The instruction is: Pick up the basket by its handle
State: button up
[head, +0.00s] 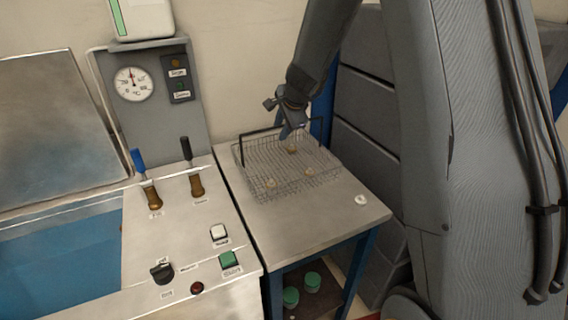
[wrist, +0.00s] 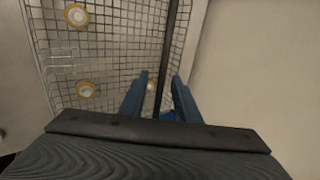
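The wire basket (head: 262,187) stands on a metal side table, with several small round pale pieces in it. Its dark handle (head: 262,129) rises above the mesh in the head view. My gripper (head: 287,131) is at the handle, over the basket. In the wrist view my gripper (wrist: 160,76) has its two blue fingers apart, with the dark handle bar (wrist: 172,40) running between them. A gap shows between the bar and the fingers. The wire mesh (wrist: 120,45) lies beyond. The lower end of the bar is hidden by the gripper body.
The metal table (head: 318,213) has free room in front of the basket, with a small white piece (head: 361,200) near its right edge. The testbench (head: 185,245), with levers and buttons, stands at left. Grey drawers (head: 365,110) and a wall are close behind.

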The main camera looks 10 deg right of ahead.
jog(key=shift+x, duration=1.3)
grip_shut()
dwell(0.4)
